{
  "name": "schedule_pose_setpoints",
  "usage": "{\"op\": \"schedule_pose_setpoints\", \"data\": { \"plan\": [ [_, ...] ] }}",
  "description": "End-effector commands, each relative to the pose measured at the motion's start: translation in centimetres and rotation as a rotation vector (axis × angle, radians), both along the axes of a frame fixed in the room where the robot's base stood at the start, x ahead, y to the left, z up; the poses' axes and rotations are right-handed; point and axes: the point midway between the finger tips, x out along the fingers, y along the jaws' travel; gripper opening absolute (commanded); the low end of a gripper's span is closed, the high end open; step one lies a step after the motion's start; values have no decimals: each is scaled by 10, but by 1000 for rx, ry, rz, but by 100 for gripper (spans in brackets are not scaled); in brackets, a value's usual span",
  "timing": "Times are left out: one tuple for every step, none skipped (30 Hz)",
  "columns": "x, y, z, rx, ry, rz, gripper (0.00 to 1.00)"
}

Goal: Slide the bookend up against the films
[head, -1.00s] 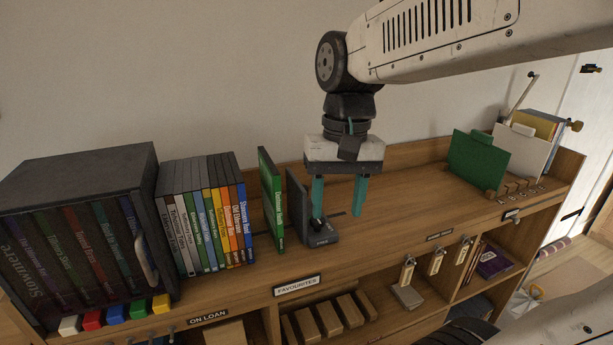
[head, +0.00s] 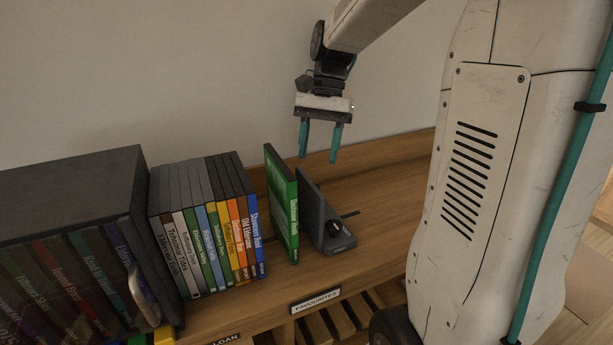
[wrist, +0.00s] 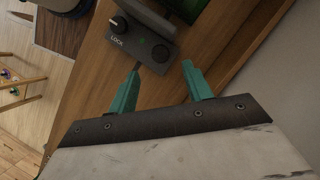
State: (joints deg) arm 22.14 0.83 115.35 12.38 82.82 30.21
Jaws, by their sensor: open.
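The dark grey bookend (head: 317,217) stands upright on the shelf top, its foot with a round knob pointing right. In the wrist view the bookend's foot (wrist: 142,47), marked LOCK, lies beyond the fingertips. A green film case (head: 283,208) stands just left of the bookend, tilted a little. The row of films (head: 205,225) stands further left, with a gap between its blue end case and the green case. My gripper (head: 319,158) is open and empty, raised above and behind the bookend, not touching it.
A dark cabinet (head: 62,205) of films closes off the left end of the row. The shelf top (head: 385,185) right of the bookend is clear. A FAVOURITES label (head: 315,301) is on the front edge. My own arm covers the right side of the head view.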

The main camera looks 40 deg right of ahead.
Motion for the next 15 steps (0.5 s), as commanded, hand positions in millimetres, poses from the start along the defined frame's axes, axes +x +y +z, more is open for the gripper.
{"op": "schedule_pose_setpoints", "data": {
  "plan": [
    [0, -1, -2, 1, 2, -5, 50],
    [-1, -1, -4, 2, 3, -7, 50],
    [-2, -1, -7, 2, 4, -9, 50],
    [-3, 0, -11, 3, 5, -10, 50],
    [-4, 1, -15, 3, 6, -11, 50],
    [-5, 2, -20, 3, 5, -11, 50],
    [-7, 3, -25, 3, 6, -11, 50],
    [-8, 5, -30, 3, 6, -11, 50],
    [-9, 7, -36, 3, 6, -13, 50],
    [-10, 8, -41, 3, 7, -12, 50],
    [-11, 10, -45, 3, 6, -13, 50],
    [-13, 12, -51, 3, 6, -12, 50],
    [-13, 14, -55, 3, 6, -12, 50],
    [-14, 15, -58, 3, 5, -12, 50],
    [-14, 17, -62, 3, 5, -11, 50]
  ]
}}
